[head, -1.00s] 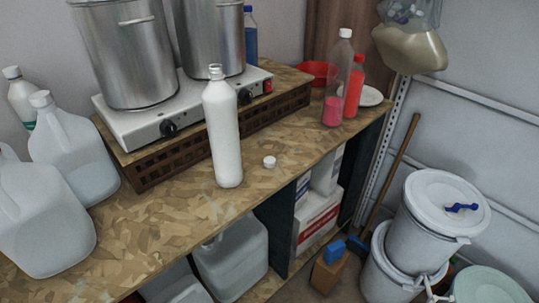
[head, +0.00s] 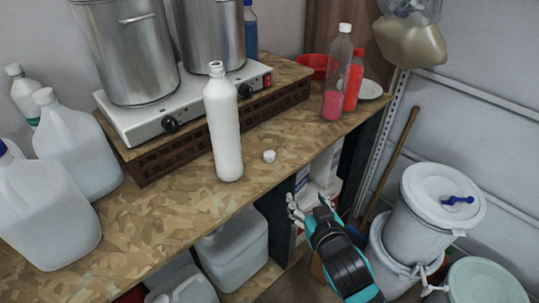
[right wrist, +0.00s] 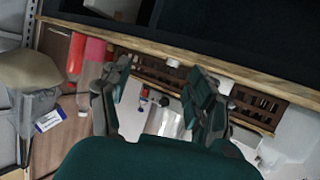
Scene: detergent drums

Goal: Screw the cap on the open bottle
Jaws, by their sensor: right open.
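The open bottle (head: 224,125) is white and stands upright on the wooden worktop, its neck bare. A small white cap (head: 269,156) lies on the worktop to its right, near the front edge. My right gripper (head: 308,208) is in front of the worktop edge, below and to the right of the cap, touching neither cap nor bottle. In the right wrist view its fingers (right wrist: 165,95) are spread with nothing held between them. I cannot surely pick out the open bottle in that view. My left gripper is not in view.
A hotplate (head: 146,119) with large steel pots stands behind the bottle. White jugs (head: 40,215) fill the left end. A pink-filled bottle (head: 337,75) and a red bottle (head: 355,80) stand at the far right. White drums (head: 415,215) stand on the floor. Bare worktop surrounds the cap.

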